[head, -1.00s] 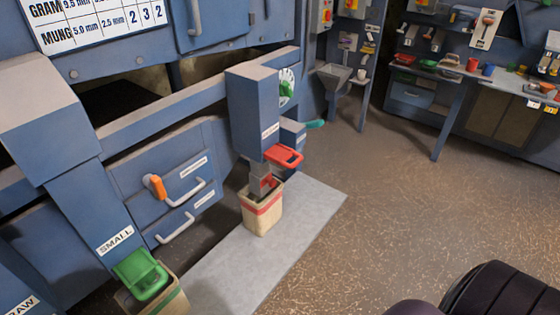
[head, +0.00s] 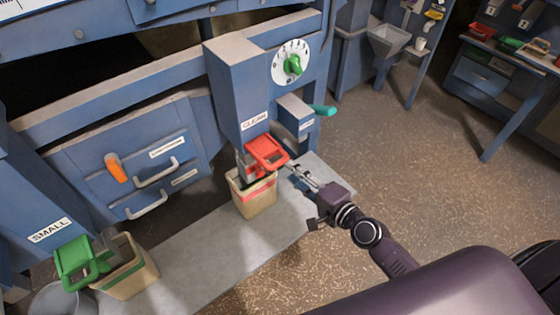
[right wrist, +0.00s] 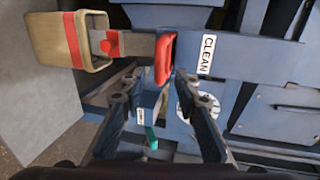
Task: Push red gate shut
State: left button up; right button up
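The red gate (head: 267,151) sits at the lower end of the blue spout marked CLEAN (head: 243,95). Its red handle juts out to the front right. In the right wrist view the gate (right wrist: 165,60) shows as a red bar beside the CLEAN label. My right gripper (head: 291,167) is just right of the gate in the head view. In the right wrist view my right gripper (right wrist: 153,88) has its fingers apart, with nothing held between them. The gate lies just beyond the fingertips; I cannot tell whether they touch. My left gripper is not in view.
A tan bucket with a red band (head: 254,194) stands under the spout. A green gate (head: 80,262) hangs at the SMALL spout on the left. A dial (head: 291,63) and a teal handle (head: 323,110) are near the gate. The floor to the right is clear.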

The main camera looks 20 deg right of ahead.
aim_at(281, 164)
jog(key=x, duration=0.7)
jog(key=shift+w, duration=0.1)
jog(key=shift+a, duration=0.1)
grip_shut()
jog(key=shift+f, duration=0.1)
